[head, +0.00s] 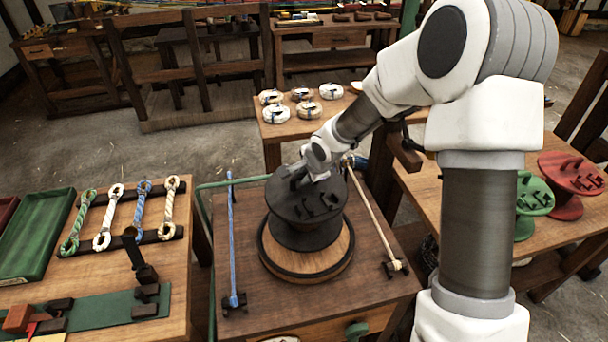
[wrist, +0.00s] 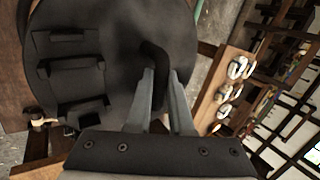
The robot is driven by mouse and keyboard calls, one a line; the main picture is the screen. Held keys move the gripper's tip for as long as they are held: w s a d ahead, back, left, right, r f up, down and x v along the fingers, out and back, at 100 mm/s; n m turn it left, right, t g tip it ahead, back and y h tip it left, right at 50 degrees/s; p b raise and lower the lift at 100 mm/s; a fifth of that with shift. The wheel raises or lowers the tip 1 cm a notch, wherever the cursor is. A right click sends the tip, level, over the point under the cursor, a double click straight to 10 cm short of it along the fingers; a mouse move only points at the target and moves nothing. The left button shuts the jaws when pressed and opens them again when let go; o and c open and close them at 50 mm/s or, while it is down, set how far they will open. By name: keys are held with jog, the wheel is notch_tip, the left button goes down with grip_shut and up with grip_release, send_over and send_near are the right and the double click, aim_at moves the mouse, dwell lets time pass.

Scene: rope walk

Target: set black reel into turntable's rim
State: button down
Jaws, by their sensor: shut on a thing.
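The black reel (head: 308,212) is upright on or just above the round wooden turntable (head: 282,258), inside its dark rim as far as I can see. I cannot tell whether its base touches the wood. In the wrist view my gripper (wrist: 160,98) is shut on a dark curved handle (wrist: 153,55) that rises from the reel's top (wrist: 120,30). The reel's far lower edge and the back of the turntable are hidden behind the reel.
Green (head: 535,193) and red reels (head: 570,175) sit on the right bench. Rope coils (head: 276,114) lie on the table behind. A green tray (head: 35,235) is at far left.

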aim_at(306, 190)
jog(key=shift+f+b, duration=2.5)
jog(key=shift+f, duration=0.4)
jog(key=c, duration=0.7)
grip_release()
jog(key=shift+c, duration=0.2)
jog(key=shift+r+p, duration=2.65)
jog(key=shift+r, duration=0.9)
jog(key=p+v, duration=0.5)
jog(key=v, duration=1.2)
jog(key=shift+d, duration=0.15)
